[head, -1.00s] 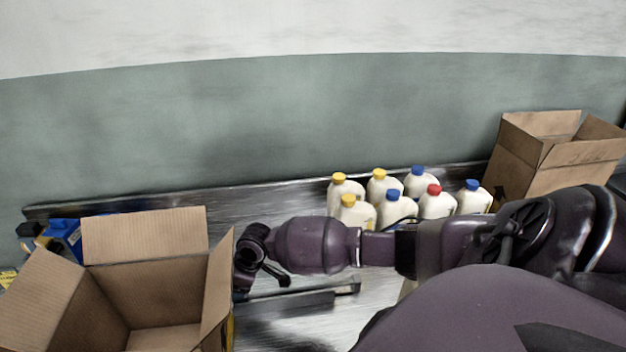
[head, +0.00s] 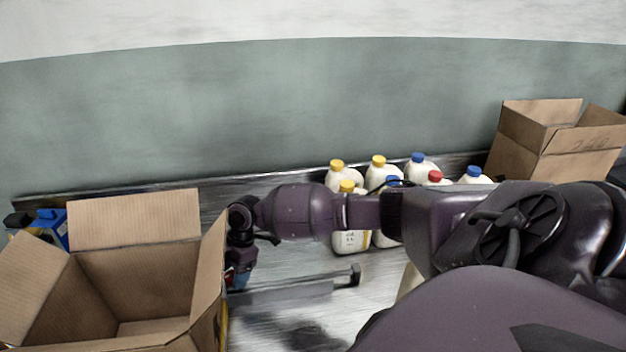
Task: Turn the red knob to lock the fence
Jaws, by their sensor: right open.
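My right arm reaches in from the right, and its gripper (head: 246,246) is open beside the right flap of the near cardboard box. A dark finger shows, but the box flap and the wrist partly hide the gripper. Just below it is a small part with red and blue on it (head: 237,276); I cannot tell whether this is the red knob. A low metal bar (head: 290,291) with an upright end piece at its right lies on the metal table; it may be the fence. My left gripper is not in view.
The open cardboard box (head: 138,292) fills the lower left. Several white bottles (head: 349,241) with coloured caps stand behind my right arm. Another open box (head: 562,147) stands at the back right. A blue object (head: 52,229) sits at the far left. The wall is behind.

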